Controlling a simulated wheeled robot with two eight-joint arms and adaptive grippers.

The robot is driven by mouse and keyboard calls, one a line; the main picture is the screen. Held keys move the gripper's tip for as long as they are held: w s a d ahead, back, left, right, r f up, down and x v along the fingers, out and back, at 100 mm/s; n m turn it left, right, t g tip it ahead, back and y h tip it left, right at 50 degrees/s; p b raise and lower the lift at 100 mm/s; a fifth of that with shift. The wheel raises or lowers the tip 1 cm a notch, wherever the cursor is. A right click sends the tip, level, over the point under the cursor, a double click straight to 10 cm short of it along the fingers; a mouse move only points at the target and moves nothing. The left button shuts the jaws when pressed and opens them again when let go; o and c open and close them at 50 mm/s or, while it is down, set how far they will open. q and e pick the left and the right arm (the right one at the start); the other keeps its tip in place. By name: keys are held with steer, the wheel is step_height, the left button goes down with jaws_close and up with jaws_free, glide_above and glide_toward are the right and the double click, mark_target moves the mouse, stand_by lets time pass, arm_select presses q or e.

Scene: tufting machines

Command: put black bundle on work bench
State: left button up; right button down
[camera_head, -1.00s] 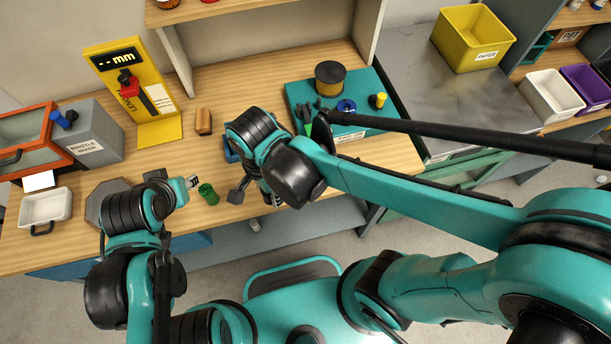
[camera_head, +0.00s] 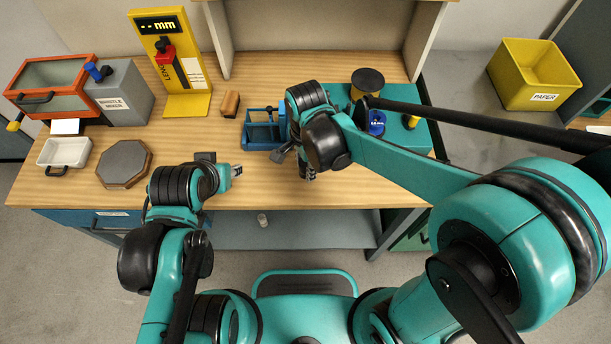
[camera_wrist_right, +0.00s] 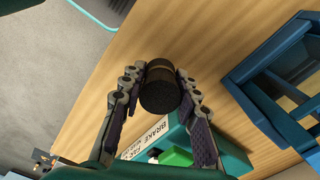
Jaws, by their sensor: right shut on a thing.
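The black bundle (camera_wrist_right: 160,92) is a short dark cylinder between the two fingers of my right gripper (camera_wrist_right: 163,88) in the right wrist view. The gripper is shut on it over the wooden work bench (camera_wrist_right: 125,65); I cannot tell whether the bundle touches the top. In the head view my right gripper (camera_head: 308,175) is above the front part of the work bench (camera_head: 330,190), and the bundle is too hidden to make out. My left gripper (camera_head: 236,170) is over the front edge of the bench, left of the right one. Its finger opening is too small to judge.
A blue rack (camera_head: 263,130) stands behind the grippers. The teal holder (camera_head: 415,135) with spools is at the right. A yellow gauge (camera_head: 185,104), brown block (camera_head: 230,103), grey bristle mixer (camera_head: 125,95), octagonal pad (camera_head: 124,164) and white tray (camera_head: 64,153) are at the left.

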step_height(320, 180, down, 4)
steer(key=shift+w+f+b, duration=0.15)
steer(key=shift+b, duration=0.9)
steer(key=shift+f, duration=0.25)
steer(key=c, duration=1.1)
jaws_free()
steer(key=shift+r, duration=0.1)
